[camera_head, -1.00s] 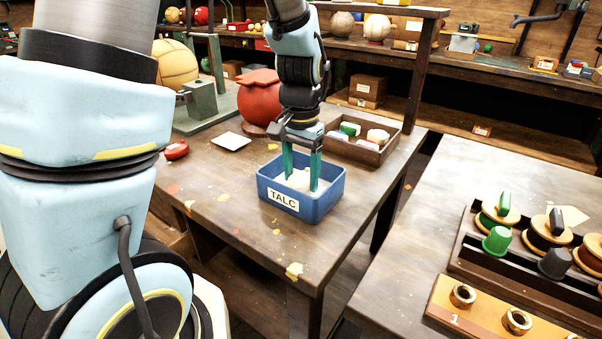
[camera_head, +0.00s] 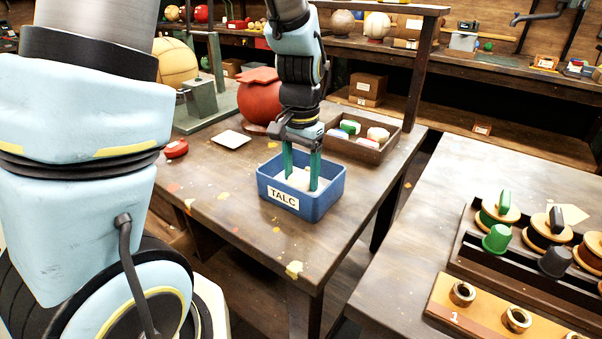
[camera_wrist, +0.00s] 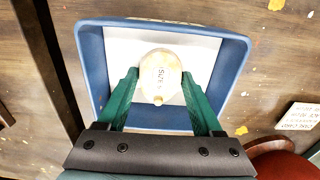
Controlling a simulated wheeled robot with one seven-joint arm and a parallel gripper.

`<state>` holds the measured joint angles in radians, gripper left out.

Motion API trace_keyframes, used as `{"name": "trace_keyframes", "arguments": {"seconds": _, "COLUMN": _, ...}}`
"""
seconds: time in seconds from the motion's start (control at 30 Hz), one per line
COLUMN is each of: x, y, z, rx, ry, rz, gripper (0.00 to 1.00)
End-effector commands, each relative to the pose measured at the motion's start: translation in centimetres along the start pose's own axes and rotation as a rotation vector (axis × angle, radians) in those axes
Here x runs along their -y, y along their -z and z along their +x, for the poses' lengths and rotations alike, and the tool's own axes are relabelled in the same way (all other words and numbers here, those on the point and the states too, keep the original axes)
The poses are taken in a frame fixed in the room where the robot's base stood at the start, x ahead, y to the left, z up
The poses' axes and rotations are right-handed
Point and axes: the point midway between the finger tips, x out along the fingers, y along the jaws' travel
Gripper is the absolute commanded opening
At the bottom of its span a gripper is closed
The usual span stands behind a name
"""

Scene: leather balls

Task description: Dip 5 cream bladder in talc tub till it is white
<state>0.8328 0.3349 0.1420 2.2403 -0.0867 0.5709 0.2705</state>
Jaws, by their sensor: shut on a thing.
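The blue talc tub (camera_head: 318,204), labelled TALC, stands on the wooden table with white powder inside. It also shows in the wrist view (camera_wrist: 90,50). My gripper (camera_head: 302,180) points down into the tub with its green fingers. In the wrist view my gripper (camera_wrist: 158,92) is shut on a pale, egg-shaped bladder (camera_wrist: 160,72) marked with "SIZE" and a number I cannot read for sure. The bladder is mostly whitish, with faint cream tints toward its sides and nozzle end. In the head view the bladder is hard to tell from the powder.
A second bench (camera_head: 400,240) is at right.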

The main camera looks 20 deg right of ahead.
Motion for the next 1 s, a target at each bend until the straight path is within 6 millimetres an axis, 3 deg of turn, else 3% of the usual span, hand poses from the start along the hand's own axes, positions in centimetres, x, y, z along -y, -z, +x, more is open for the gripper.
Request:
{"name": "trace_keyframes", "arguments": {"seconds": 0.47, "x": 0.0, "y": 0.0, "z": -0.3, "rx": 0.0, "ry": 0.0, "rz": 0.0, "gripper": 0.1}}
{"name": "trace_keyframes", "arguments": {"seconds": 1.0, "x": 0.0, "y": 0.0, "z": -3.8, "rx": -0.001, "ry": 0.0, "rz": 0.001, "gripper": 0.1}}
